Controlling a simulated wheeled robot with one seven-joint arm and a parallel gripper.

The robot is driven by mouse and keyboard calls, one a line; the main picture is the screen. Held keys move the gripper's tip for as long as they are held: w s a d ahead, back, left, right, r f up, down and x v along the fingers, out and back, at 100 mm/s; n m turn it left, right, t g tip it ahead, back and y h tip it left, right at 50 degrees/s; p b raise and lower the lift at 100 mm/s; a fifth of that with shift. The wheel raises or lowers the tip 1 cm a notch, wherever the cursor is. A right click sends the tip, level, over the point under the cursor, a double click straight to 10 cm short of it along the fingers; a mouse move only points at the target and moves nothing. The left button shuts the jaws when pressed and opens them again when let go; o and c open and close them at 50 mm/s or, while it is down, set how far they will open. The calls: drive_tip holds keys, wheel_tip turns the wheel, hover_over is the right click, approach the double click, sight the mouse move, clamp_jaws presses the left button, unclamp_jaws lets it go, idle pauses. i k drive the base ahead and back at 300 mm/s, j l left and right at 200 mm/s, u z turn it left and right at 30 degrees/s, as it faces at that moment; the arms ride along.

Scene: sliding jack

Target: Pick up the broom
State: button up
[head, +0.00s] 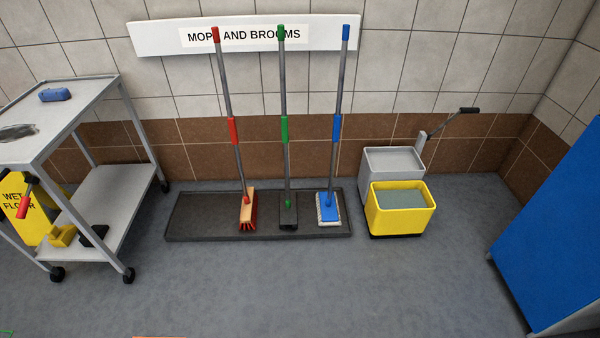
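A broom with red grips (232,130) leans against the wall, its wooden head with red bristles (248,210) resting on a dark tray (200,228). Beside it stands a green-gripped tool (285,160) with a dark head, whose type I cannot tell. To the right is a blue-gripped mop (334,160) with a blue and white head. All three stand apart and nearly upright. My gripper is not in view, and nothing is seen holding the broom.
A grey cart (105,190) with a yellow wet floor sign (38,200) stands left. A yellow mop bucket (400,222) with a grey wringer stands right of the tray. A blue panel (560,230) is at far right. The floor in front (320,285) is clear.

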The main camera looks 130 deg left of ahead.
sight(249, 206)
drive_tip(key=u, duration=5.25)
drive_tip(key=i+l+u, duration=0.25)
drive_tip(key=l+u, duration=0.5)
drive_tip(key=l, duration=0.2)
drive_tip(key=i+l, duration=0.1)
drive_tip(key=l, duration=0.4)
drive_tip(key=i+l+u, duration=0.1)
drive_tip(key=l, duration=0.45)
drive_tip(key=i+l, duration=0.1)
drive_tip(key=l, duration=0.45)
drive_tip(key=i+l+u, duration=0.15)
drive_tip(key=l, duration=0.35)
drive_tip(key=i+l, duration=0.15)
drive_tip(key=l, duration=0.25)
